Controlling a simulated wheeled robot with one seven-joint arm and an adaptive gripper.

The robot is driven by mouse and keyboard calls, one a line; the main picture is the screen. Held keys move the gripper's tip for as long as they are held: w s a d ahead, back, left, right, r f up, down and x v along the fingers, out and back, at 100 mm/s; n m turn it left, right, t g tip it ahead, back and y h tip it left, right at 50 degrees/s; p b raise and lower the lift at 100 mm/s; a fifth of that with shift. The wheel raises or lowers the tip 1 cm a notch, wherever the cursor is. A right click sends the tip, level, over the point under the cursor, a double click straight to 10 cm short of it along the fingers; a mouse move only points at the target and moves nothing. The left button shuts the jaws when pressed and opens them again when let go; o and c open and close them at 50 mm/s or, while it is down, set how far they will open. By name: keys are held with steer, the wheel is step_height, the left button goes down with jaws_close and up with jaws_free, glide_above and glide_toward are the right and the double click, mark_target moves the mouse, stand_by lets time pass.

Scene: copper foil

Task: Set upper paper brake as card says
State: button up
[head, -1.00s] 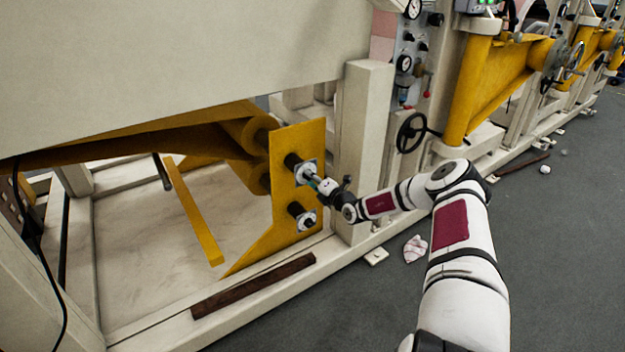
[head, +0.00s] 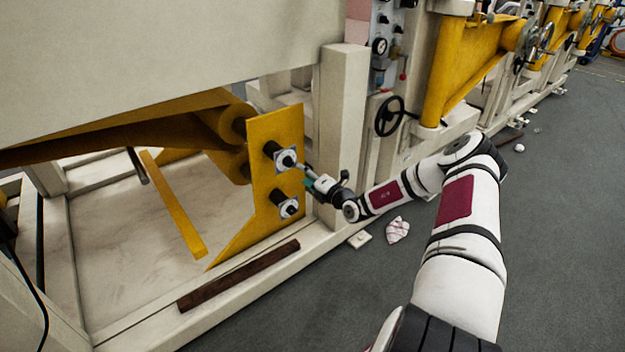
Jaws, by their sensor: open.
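The upper paper brake knob (head: 287,159) is black on a pale square dial plate, mounted on a yellow bracket (head: 262,206). The lower knob (head: 289,208) is alike and sits below it on the same bracket. My gripper (head: 304,170) is open, just to the right of the upper knob and pointing at it. A small gap seems to lie between the fingertips and the knob. The dial markings are too small to read. I cannot make out the card.
A beige machine post (head: 338,120) stands just behind my gripper. A black handwheel (head: 389,116) and a gauge panel (head: 381,60) are further right. A dark wooden bar (head: 240,275) lies on the lower frame rail. A crumpled rag (head: 397,230) lies on the open grey floor.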

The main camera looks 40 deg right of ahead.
steer(key=s, duration=0.3)
steer(key=shift+s+r, duration=0.15)
steer(key=shift+s, duration=0.15)
stand_by(0.3)
